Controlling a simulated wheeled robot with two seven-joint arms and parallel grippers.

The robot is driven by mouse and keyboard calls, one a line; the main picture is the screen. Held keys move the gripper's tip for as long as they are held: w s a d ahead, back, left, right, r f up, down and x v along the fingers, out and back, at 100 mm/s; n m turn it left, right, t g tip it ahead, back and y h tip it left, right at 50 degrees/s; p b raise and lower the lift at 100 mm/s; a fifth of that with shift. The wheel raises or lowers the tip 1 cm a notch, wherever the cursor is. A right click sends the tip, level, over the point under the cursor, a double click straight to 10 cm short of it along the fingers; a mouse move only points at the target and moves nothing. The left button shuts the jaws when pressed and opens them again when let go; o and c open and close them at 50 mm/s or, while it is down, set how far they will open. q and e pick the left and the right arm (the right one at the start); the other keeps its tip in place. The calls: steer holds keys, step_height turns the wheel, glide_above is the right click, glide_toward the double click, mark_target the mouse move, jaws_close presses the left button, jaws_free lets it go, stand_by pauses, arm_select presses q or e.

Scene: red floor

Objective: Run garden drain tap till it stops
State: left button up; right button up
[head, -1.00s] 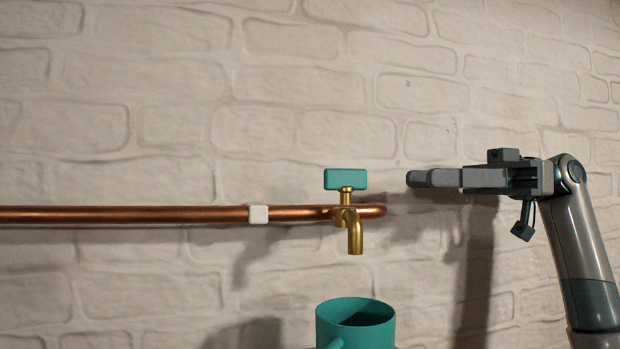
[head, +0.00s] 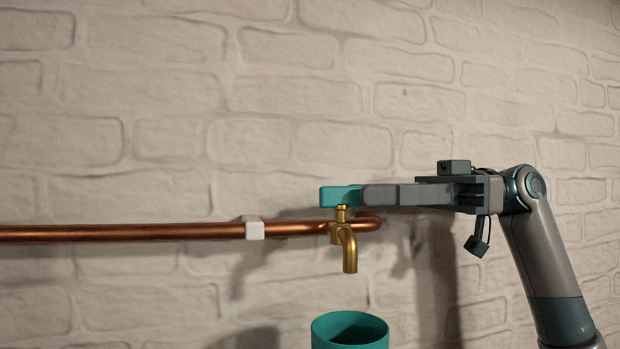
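The brass tap (head: 347,248) sits on the end of a copper pipe on the wall, its spout pointing down. Its teal block handle (head: 338,196) is on top. My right gripper (head: 368,195) reaches in from the right, level with the handle. Its grey fingers overlap or meet the handle's right end in the picture. I cannot tell whether they grip it, as the far finger is not clearly separate. A teal container (head: 350,329) stands below the spout, its lower part out of frame. My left gripper is not in view.
The copper pipe (head: 120,233) runs left along the pale brick wall, held by a white clip (head: 254,228). The wall above the pipe is bare. Free space lies between the spout and the container's rim.

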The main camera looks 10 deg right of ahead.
mark_target(320, 195)
steer(key=a+p, duration=0.3)
steer(key=a, duration=0.5)
steer(key=shift+s+a+p, duration=0.15)
steer(key=shift+a+p, duration=0.25)
jaws_close()
